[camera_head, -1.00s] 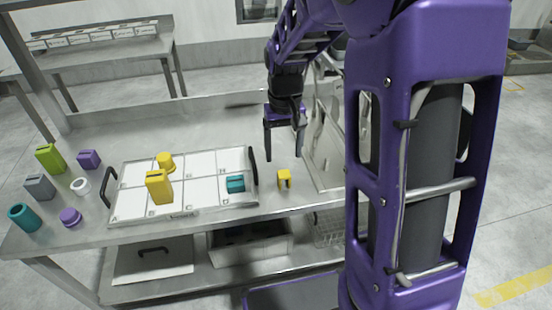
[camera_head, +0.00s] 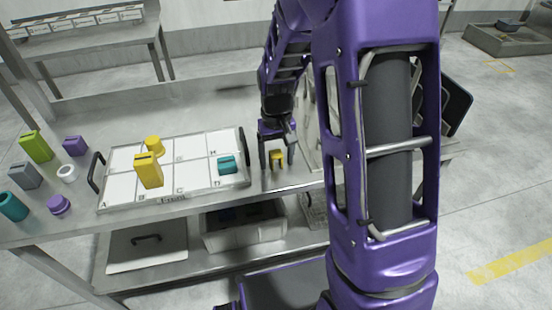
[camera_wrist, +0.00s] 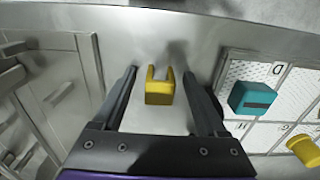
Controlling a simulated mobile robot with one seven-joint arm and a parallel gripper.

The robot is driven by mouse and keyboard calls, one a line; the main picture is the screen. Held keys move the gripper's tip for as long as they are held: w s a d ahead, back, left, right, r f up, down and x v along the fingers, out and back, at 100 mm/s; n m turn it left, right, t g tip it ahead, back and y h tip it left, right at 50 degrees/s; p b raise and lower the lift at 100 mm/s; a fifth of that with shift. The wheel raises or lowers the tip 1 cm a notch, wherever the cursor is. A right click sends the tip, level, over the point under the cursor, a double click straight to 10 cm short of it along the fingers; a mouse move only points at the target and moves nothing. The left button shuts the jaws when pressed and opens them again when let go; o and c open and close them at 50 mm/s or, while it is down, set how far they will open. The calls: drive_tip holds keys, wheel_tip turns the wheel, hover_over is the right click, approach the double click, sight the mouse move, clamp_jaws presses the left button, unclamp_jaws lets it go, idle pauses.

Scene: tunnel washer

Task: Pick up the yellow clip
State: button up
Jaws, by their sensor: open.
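The yellow clip (camera_head: 277,159) is a small U-shaped piece standing on the steel table, right of the white tray. In the wrist view the yellow clip (camera_wrist: 160,88) lies between my two fingers, with its prongs pointing toward the table edge. My gripper (camera_head: 276,160) is open, with a finger on either side of the clip and gaps between. It also shows in the wrist view (camera_wrist: 165,85), where both fingers appear apart from the clip.
A white gridded tray (camera_head: 113,202) with black handles is left of the clip. Several other coloured pieces stand at the table's left end. A metal rack lies to the right.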

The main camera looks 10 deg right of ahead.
sight(276, 155)
clamp_jaws()
drive_tip(key=shift+r, duration=0.1)
wheel_tip(276, 155, up, 10)
drive_tip(key=shift+f+p, duration=0.1)
drive_tip(key=shift+p, duration=0.95)
